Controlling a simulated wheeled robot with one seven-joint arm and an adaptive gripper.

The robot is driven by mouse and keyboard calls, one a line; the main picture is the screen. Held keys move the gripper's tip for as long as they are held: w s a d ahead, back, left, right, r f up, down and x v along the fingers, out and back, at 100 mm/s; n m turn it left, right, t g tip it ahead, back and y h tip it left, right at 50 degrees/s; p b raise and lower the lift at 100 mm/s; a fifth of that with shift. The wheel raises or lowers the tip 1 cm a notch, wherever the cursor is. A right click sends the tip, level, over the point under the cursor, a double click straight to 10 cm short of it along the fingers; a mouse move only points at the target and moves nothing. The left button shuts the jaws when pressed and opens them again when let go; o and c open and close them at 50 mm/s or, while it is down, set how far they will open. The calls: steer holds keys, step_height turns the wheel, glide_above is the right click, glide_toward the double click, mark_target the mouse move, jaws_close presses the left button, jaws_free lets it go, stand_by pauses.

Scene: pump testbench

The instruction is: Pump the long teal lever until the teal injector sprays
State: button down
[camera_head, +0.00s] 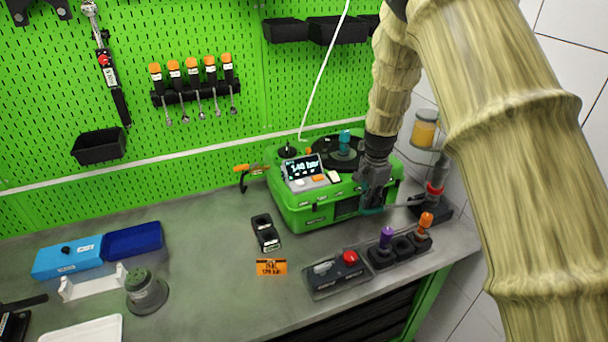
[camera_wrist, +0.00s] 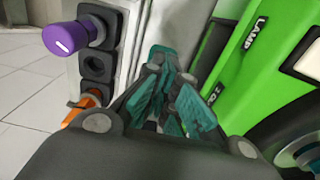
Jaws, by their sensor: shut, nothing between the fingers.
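The green pump testbench (camera_head: 305,208) stands on the workbench at the back wall, its lit display (camera_head: 303,168) showing what looks like 140 bar. A teal injector (camera_head: 345,139) stands upright on its top. My gripper (camera_head: 372,208) points down at the bench's right front side. In the wrist view, the teal fingers of my gripper (camera_wrist: 170,85) are closed together, with nothing seen between them, beside the green housing (camera_wrist: 255,60). I cannot make out the long teal lever; my gripper and arm hide part of that side. No spray shows.
A holder with a purple-topped injector (camera_head: 387,237) and an orange one (camera_head: 425,222) stands in front right. A box with a red button (camera_head: 350,257) and an orange label (camera_head: 271,267) lie in front. A jar (camera_head: 425,130) is on a shelf at right.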

steer(key=shift+a+f+b, duration=0.15)
steer(key=shift+f+b, duration=0.3)
steer(key=shift+f, duration=1)
steer(key=shift+r, duration=0.1)
steer(key=shift+d+r+p, duration=0.15)
steer(key=shift+r+p, duration=0.65)
steer(key=shift+r, duration=0.4)
steer(key=shift+d+r+p, duration=0.15)
steer(key=shift+r+p, duration=0.65)
steer(key=shift+r, duration=0.4)
steer(key=shift+w, duration=0.1)
step_height(320, 180, up, 6)
steer(key=p, duration=0.4)
steer(key=shift+f, duration=0.1)
